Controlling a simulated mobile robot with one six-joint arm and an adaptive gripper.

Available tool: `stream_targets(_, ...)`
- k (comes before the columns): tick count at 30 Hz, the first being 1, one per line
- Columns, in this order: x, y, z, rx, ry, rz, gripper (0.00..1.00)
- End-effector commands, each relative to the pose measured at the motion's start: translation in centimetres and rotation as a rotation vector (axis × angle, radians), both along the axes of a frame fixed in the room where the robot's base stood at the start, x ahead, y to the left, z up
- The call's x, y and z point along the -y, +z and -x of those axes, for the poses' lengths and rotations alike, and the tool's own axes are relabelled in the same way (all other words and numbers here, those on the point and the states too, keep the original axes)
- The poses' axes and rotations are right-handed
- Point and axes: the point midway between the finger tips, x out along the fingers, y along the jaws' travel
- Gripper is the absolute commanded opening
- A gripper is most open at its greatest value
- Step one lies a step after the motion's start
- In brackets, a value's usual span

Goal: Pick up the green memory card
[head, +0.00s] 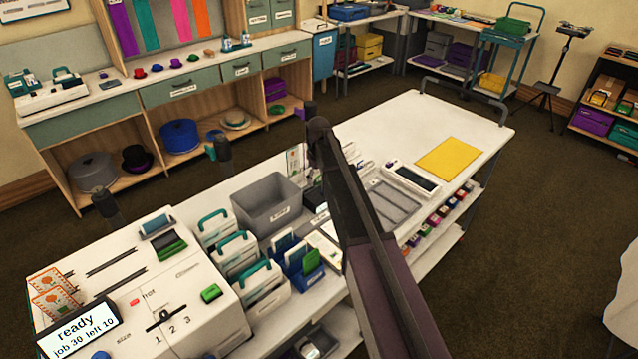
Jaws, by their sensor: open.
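A small green flat piece (311,262) stands upright in a blue open box (303,282) on the white table, and it looks like the green memory card. Paler flat pieces stand beside it in the same box. My dark arm crosses the table just to the right of the blue box. I cannot make out my gripper or its fingers in the head view. Other green items are a block (211,293) on the white machine and a piece in a holder (171,247) at its back.
White boxes with teal handles (238,252) stand left of the blue box, and a grey bin (268,200) behind. The white machine (160,310) fills the front left. A yellow sheet (450,159) lies at the table's right end, with bare tabletop behind it.

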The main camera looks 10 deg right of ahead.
Motion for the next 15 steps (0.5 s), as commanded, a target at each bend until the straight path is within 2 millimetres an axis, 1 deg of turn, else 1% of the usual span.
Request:
stream_targets(9,0.00,0.00,0.00,0.000,0.000,0.000,0.86)
stream_targets(11,0.00,0.00,0.00,0.000,0.000,0.000,0.68)
stream_targets(14,0.00,0.00,0.00,0.000,0.000,0.000,0.50)
stream_targets(15,0.00,0.00,0.00,0.000,0.000,0.000,0.41)
